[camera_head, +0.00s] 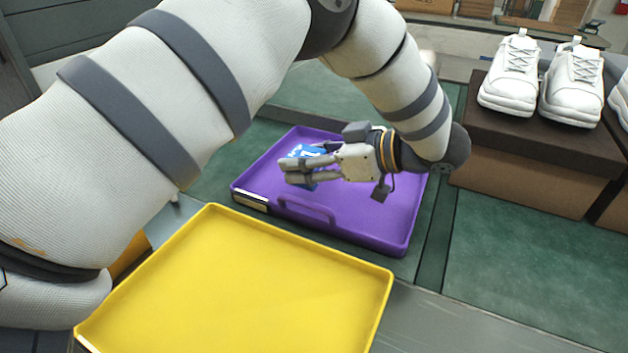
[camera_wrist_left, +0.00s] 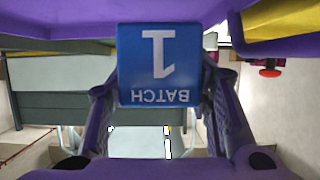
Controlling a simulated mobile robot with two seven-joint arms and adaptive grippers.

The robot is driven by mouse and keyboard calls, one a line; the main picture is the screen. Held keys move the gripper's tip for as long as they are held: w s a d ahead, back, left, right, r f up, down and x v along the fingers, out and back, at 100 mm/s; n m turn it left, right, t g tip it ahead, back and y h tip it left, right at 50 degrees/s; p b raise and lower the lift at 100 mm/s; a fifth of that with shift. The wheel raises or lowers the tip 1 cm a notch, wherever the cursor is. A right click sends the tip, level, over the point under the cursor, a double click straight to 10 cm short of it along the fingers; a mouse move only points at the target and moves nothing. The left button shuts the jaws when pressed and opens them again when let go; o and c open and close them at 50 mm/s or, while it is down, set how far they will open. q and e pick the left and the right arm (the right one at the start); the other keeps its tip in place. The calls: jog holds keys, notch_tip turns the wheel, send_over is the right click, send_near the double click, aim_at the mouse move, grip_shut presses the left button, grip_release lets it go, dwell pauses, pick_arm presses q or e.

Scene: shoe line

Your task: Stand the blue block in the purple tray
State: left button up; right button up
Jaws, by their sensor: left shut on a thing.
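The blue block (camera_head: 304,152) is mostly hidden behind the fingers of my left gripper (camera_head: 308,170) in the head view. My left gripper is shut on it, over the left part of the purple tray (camera_head: 375,222). In the left wrist view the blue block (camera_wrist_left: 160,65) shows a face with a white "1" and "BATCH", upside down in the picture, between the two fingertips (camera_wrist_left: 162,88). Whether the block touches the tray floor I cannot tell. My right gripper is not in view.
An empty yellow tray (camera_head: 240,285) lies in front of the purple tray. White shoes (camera_head: 572,85) stand on a brown box (camera_head: 530,165) to the right. The green surface (camera_head: 510,260) between the box and the front edge is clear. My left arm spans the upper left.

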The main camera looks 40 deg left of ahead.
pick_arm(q)
jog(key=shift+w+d+f, duration=0.1)
jog(key=shift+w+f, duration=0.1)
jog(key=shift+f, duration=0.7)
jog(key=shift+w+f, duration=0.15)
jog(key=shift+f, duration=0.75)
jog(key=shift+f, duration=0.15)
jog(key=o, duration=1.2)
jog(key=shift+r, duration=0.2)
